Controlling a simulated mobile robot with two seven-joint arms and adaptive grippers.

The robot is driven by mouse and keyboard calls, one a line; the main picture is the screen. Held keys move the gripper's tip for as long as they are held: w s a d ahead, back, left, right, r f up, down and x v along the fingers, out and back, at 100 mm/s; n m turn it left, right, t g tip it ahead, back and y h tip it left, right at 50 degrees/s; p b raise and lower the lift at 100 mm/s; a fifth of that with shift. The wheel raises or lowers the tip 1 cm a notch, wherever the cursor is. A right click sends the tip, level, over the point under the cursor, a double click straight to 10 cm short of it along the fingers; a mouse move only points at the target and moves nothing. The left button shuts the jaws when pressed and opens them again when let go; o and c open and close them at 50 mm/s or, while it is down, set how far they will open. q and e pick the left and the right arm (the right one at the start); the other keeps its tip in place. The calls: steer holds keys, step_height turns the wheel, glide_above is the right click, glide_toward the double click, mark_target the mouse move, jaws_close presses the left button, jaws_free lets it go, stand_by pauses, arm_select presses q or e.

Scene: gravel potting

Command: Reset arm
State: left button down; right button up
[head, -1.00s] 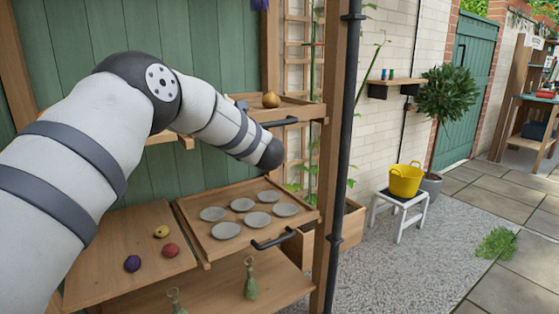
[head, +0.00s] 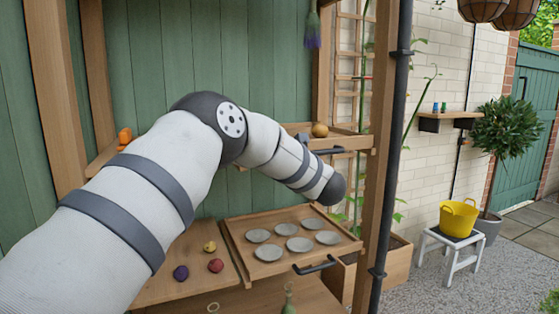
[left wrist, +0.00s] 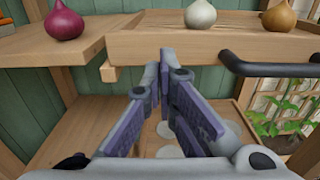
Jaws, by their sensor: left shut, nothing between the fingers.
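My left arm crosses the head view from the lower left, with its dark rounded end (head: 333,190) in front of the wooden potting bench. The fingers do not show there. In the left wrist view my left gripper (left wrist: 164,60) is shut and empty, its purple-padded fingers pointing at the front edge of the upper shelf (left wrist: 205,46). Parts of a lower tray and pale discs show beneath the fingers. My right gripper is in neither view.
The upper shelf holds a purple bulb (left wrist: 64,22), a pale bulb (left wrist: 201,14) and a golden bulb (left wrist: 279,16). A black handle (left wrist: 265,68) juts forward. Below, a tray (head: 237,238) holds several grey saucers (head: 299,244). A yellow bucket (head: 458,217) stands on a stool (head: 448,243).

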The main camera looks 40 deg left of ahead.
arm_select(q)
steer(key=v, duration=0.8)
steer(key=d+f+m+t+h+p, duration=0.1)
steer(key=d+f+m+t+h, duration=0.2)
steer(key=f+m, duration=0.6)
steer(key=d+f+m+t+h, duration=0.1)
steer(key=d+f+m+h, duration=0.2)
steer(key=d+f+m, duration=0.45)
steer(key=s+d+f+m+g+h+p, duration=0.1)
steer(key=s+d+f+m+h, duration=0.15)
steer(key=s+f+m, duration=0.35)
steer(key=s+d+f+m+h, duration=0.2)
steer(key=s+f+m+h, duration=0.1)
steer(key=f+m, duration=0.4)
steer(key=s+d+f+m+g+h+p, duration=0.1)
steer(key=s+d+f+m+g+h, duration=0.25)
steer(key=s+f+m, duration=0.7)
steer(key=s+d+m+g, duration=0.2)
steer(key=s+m+g, duration=0.2)
steer(key=s, duration=1.1)
steer(key=s+d+m+g+h+p, duration=0.1)
steer(key=s+m+g, duration=0.4)
steer(key=s, duration=1.1)
steer(key=shift+d+h, duration=0.3)
steer(key=shift+d, duration=0.2)
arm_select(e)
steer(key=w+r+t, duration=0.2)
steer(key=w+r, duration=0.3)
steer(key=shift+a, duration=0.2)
